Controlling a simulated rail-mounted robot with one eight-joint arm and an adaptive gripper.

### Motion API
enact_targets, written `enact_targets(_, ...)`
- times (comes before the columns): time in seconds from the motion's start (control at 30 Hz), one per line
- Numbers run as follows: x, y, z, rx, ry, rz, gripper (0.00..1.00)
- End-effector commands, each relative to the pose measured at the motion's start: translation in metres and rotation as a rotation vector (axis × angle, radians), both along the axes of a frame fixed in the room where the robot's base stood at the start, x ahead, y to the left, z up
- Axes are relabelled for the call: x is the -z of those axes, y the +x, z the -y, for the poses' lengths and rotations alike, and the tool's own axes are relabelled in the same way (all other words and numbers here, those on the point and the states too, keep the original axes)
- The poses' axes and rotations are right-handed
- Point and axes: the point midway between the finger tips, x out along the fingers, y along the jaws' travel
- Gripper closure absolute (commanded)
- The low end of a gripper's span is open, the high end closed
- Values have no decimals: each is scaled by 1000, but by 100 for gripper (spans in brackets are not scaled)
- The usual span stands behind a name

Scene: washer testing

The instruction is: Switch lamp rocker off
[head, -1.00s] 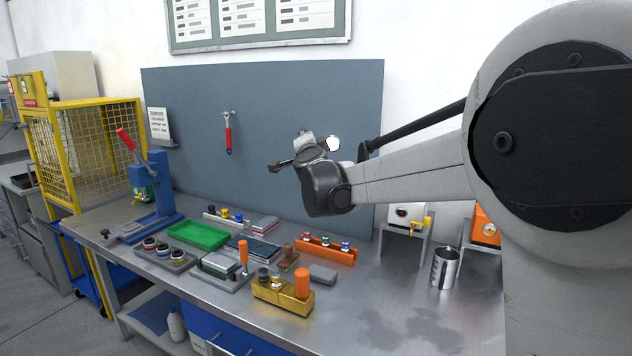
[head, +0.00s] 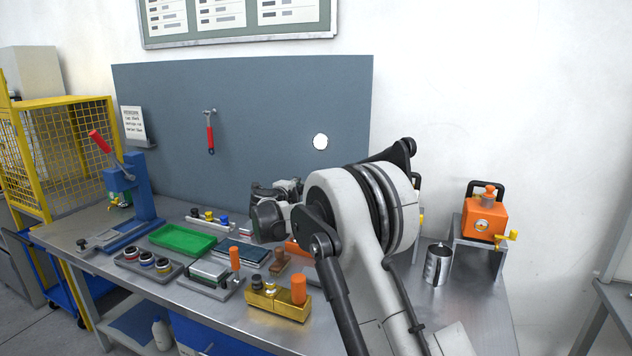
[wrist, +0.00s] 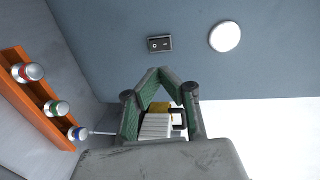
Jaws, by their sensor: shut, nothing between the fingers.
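The lamp rocker (wrist: 160,43) is a small black switch in a grey frame on the blue-grey panel (wrist: 100,25) in the wrist view. The round white lamp (wrist: 225,37) is to its right; it also shows on the panel in the head view (head: 320,141). I cannot make out the rocker in the head view, where my arm covers part of the panel. My gripper (wrist: 161,70) is shut and empty, its green-padded fingertips just below the rocker in the wrist picture; no contact shows. In the head view my gripper (head: 277,190) is low in front of the panel.
An orange rack (wrist: 35,95) with capped bottles is left in the wrist view. On the bench are a green tray (head: 183,240), a brass block (head: 278,301) and a steel beaker (head: 437,264). An orange device (head: 485,216) stands at right.

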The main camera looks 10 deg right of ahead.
Motion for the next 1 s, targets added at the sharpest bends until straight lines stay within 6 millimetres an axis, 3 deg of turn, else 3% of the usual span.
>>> enact_targets(0.13,10,1,-1,16,16,-10,100)
enact_targets(0.57,11,5,2,18,18,-10,100)
enact_targets(1.0,21,60,36,17,16,-10,100)
